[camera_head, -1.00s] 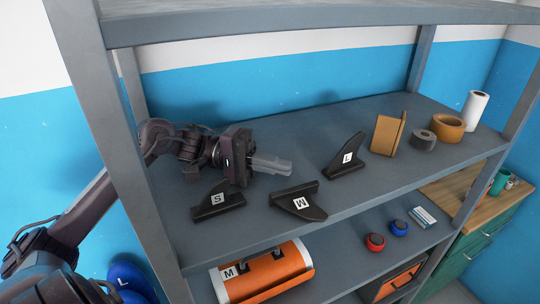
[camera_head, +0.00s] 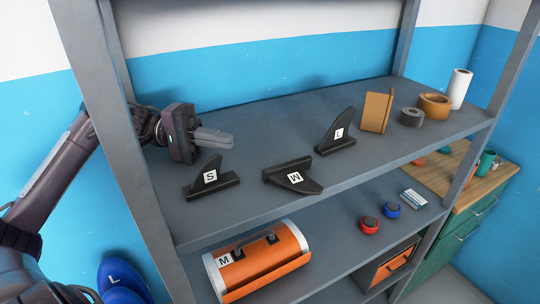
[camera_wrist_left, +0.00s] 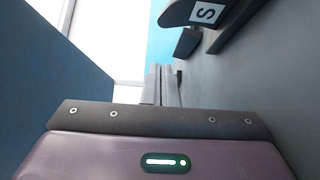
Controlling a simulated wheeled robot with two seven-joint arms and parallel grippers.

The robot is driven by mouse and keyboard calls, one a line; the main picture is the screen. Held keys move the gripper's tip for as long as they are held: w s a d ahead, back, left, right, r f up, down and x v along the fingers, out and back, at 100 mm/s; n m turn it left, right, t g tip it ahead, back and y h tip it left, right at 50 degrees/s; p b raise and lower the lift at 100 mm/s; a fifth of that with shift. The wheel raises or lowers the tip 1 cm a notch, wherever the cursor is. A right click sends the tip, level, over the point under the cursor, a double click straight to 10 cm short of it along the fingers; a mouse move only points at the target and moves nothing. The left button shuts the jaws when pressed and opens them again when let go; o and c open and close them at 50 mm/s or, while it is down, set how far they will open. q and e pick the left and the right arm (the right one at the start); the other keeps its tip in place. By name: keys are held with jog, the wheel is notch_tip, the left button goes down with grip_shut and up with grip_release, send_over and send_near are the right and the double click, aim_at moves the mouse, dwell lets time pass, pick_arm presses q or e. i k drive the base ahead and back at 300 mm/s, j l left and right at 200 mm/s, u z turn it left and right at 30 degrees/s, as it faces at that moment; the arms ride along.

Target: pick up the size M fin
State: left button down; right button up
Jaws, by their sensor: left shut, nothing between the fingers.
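The size M fin (camera_head: 310,186) is black with a white letter label, which appears upside down. It lies on its side on the upper shelf, between the size S fin (camera_head: 208,181) on its left and the size L fin (camera_head: 335,138) behind on its right. My left gripper (camera_head: 231,139) is shut and empty, above the shelf behind the S fin and to the left of the M fin, apart from both. Its closed fingers (camera_wrist_left: 163,72) show in the left wrist view, with the S fin (camera_wrist_left: 205,14) at the top. My right gripper is not in view.
A brown box-like piece (camera_head: 376,112), a grey tape roll (camera_head: 411,117), a brown roll (camera_head: 434,105) and a white roll (camera_head: 460,88) stand right on the upper shelf. The orange M case (camera_head: 262,262) is on the shelf below. Grey posts (camera_head: 118,120) frame the left side.

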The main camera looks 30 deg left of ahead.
aim_at(291, 174)
jog(key=k+j, duration=1.05)
jog(key=k, duration=0.15)
